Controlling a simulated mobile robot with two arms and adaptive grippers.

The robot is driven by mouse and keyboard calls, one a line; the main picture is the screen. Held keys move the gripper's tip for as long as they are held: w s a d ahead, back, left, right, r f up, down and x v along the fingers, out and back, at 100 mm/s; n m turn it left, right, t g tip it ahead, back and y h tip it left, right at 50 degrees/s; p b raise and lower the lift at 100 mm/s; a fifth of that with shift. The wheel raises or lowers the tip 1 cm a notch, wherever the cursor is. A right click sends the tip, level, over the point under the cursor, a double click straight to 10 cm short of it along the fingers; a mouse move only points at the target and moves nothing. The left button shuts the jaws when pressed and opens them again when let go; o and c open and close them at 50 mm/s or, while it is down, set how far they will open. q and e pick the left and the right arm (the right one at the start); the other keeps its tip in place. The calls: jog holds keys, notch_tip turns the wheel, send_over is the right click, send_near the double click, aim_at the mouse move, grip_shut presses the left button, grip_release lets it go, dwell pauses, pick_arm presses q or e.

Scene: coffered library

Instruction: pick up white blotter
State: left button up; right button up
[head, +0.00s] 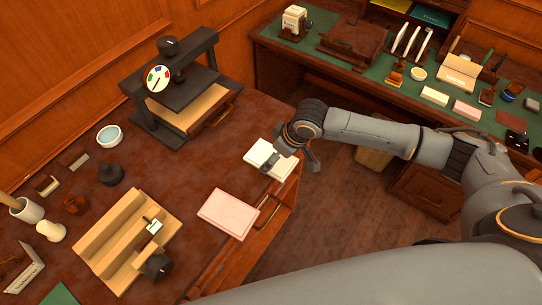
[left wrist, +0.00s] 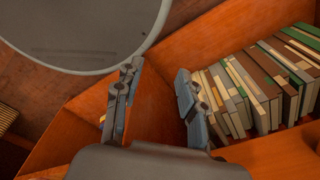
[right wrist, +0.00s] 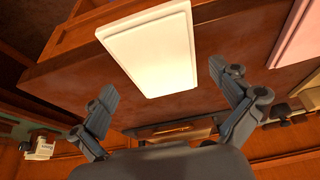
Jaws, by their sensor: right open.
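The white blotter (head: 258,156) is a flat pad on the near brown desk, close to its right edge. It also shows large in the right wrist view (right wrist: 152,50), between and beyond the fingers. My right gripper (head: 294,163) is at the blotter's right side and hides part of it in the head view. In the right wrist view my right gripper (right wrist: 172,84) is open, with nothing between its fingers. My left gripper (left wrist: 157,82) is open and empty in the left wrist view, away from the blotter.
A pink pad (head: 228,213) lies in front of the blotter. A black press (head: 175,90) stands behind it, and a wooden tray (head: 105,255) is at left. The far green-topped desk (head: 300,58) holds another white pad (head: 435,95). Books (left wrist: 265,85) fill a shelf near my left gripper.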

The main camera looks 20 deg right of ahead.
jog(key=shift+w+a+f, duration=0.2)
jog(key=shift+f, duration=0.45)
jog(key=shift+s, duration=0.15)
jog(key=c, duration=1.3)
jog(key=shift+o, duration=0.2)
